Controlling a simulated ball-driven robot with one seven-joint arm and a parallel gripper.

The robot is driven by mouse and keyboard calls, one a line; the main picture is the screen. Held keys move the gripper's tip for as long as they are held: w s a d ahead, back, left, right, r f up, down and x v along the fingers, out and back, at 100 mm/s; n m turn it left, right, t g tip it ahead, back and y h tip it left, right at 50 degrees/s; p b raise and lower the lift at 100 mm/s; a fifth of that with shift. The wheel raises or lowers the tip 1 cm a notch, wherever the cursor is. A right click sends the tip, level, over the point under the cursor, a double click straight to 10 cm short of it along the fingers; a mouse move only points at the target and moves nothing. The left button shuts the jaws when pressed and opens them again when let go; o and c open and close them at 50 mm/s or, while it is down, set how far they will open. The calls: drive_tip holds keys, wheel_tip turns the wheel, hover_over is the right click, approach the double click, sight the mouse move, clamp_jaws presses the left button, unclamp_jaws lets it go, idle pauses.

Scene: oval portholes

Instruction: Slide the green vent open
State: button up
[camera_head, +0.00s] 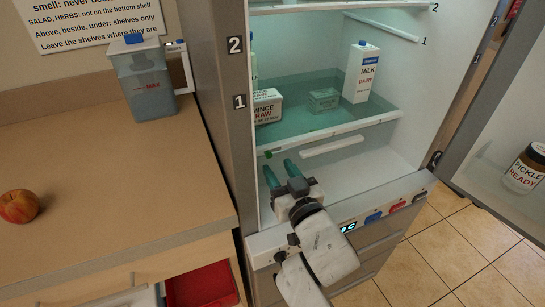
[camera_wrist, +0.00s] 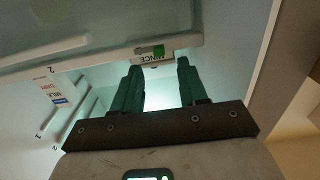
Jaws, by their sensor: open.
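No contact with the tab shows.
The shelf (camera_head: 330,131) holds a mince box (camera_head: 267,107), a smaller box (camera_head: 324,99) and a milk carton (camera_head: 361,73). The fridge side wall (camera_head: 225,110) stands close left. The open door (camera_head: 497,150) with a pickle jar (camera_head: 525,168) is right. Space under the shelf looks free.

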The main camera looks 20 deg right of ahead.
sight(270, 155)
drive_tip(key=shift+w, duration=2.3)
clamp_jaws()
